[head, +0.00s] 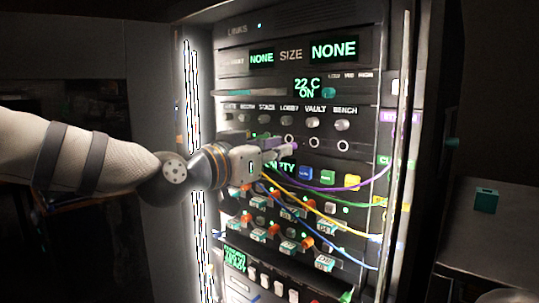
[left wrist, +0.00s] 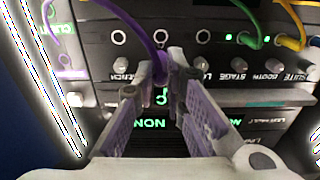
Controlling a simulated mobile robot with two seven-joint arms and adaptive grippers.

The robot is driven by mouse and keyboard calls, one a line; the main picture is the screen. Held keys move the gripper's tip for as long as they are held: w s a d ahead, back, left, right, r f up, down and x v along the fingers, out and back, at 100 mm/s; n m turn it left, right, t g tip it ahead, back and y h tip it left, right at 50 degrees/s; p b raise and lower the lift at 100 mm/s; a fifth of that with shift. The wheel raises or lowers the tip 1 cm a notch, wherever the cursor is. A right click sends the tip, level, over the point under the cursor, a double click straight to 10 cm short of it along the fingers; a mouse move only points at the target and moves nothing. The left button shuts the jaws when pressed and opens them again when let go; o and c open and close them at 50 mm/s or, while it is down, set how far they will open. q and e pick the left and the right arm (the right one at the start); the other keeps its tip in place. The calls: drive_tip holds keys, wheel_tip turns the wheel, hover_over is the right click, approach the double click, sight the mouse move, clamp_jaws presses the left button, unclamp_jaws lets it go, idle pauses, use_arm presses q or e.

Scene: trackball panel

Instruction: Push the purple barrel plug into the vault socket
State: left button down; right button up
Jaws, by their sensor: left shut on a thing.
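The purple barrel plug (head: 291,145) is between the fingertips of my left gripper (head: 277,149), just off the panel and at the lobby socket's side in the head view. In the left wrist view the gripper (left wrist: 163,85) is shut on the plug, and the purple cable (left wrist: 140,22) rises from between its fingertips. The vault socket (head: 314,143) shows as an empty white ring in the head view, to the right of the plug. My right gripper is out of view.
The lobby socket (head: 288,141) and bench socket (head: 343,146) are beside the vault socket. A row of knobs (head: 342,125) sits above. Coloured cables (head: 325,209) hang across the lower panel. The rack's right frame (head: 402,150) stands forward. A teal block (head: 487,200) rests on a side surface.

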sight(302, 146)
use_arm(q)
drive_tip(key=shift+w+d+f, duration=0.25)
drive_tip(key=shift+w+d, duration=0.1)
drive_tip(key=shift+w, duration=0.2)
drive_tip(key=shift+w+d+f, duration=0.2)
drive_tip(key=shift+w+d, duration=0.15)
drive_tip(key=shift+w, duration=0.2)
drive_tip(key=shift+w+d+r+b, duration=0.2)
drive_tip(key=shift+w+d+b, duration=0.25)
drive_tip(key=shift+w, duration=0.1)
drive_tip(key=shift+r, duration=0.1)
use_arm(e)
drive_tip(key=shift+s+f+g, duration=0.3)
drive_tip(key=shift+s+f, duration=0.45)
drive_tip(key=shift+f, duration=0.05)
use_arm(q)
drive_tip(key=shift+r+p, duration=0.1)
drive_tip(key=shift+p, duration=0.2)
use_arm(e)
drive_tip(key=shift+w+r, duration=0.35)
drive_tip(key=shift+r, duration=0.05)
use_arm(q)
drive_tip(key=shift+w+d, duration=0.15)
drive_tip(key=shift+w, duration=0.05)
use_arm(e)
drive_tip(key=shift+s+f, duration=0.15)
